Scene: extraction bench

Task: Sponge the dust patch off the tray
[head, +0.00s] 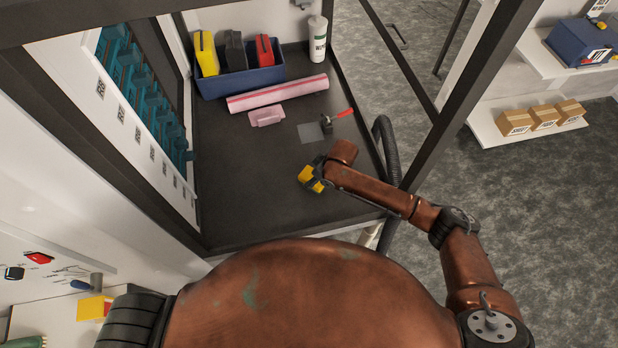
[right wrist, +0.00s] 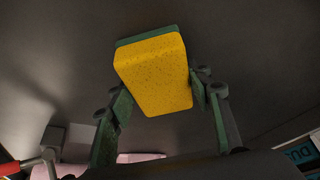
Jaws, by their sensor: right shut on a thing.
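My right gripper (head: 319,172) is shut on a yellow sponge (head: 310,179) with a green backing, over the front right part of the dark tray (head: 240,195). In the right wrist view the sponge (right wrist: 155,75) sits tilted between the two fingers, clear of other objects. I cannot tell whether it touches the tray surface. A pale grey square dust patch (head: 310,133) lies on the tray, farther back than the sponge and apart from it. My left gripper is not in view.
A frame post (head: 460,90) rises at right. The tray's front left is clear.

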